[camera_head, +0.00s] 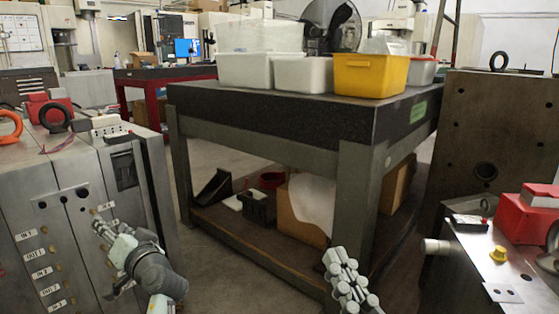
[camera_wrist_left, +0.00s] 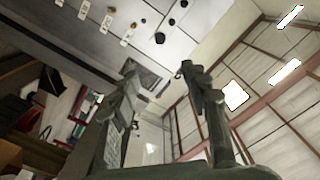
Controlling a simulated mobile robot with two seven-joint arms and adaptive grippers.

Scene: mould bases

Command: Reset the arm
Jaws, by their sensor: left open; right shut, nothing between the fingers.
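My left gripper (camera_head: 104,229) is in the lower left of the head view, in front of the grey mould base (camera_head: 50,195) with labelled ports. In the left wrist view its two fingers stand apart and the left gripper (camera_wrist_left: 158,68) is open with nothing between them. My right gripper (camera_head: 342,262) is at the bottom centre of the head view, in front of the dark-topped table (camera_head: 270,112). Its fingers are together and it holds nothing. I cannot tell whether the left gripper touches the mould base.
White bins (camera_head: 246,72) and a yellow bin (camera_head: 370,76) stand on the table. Boxes sit on its lower shelf (camera_head: 235,228). At right are a tall mould block (camera_head: 492,120) and another mould base (camera_head: 470,255) with a red block (camera_head: 525,215). Floor (camera_head: 175,240) shows between left base and table.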

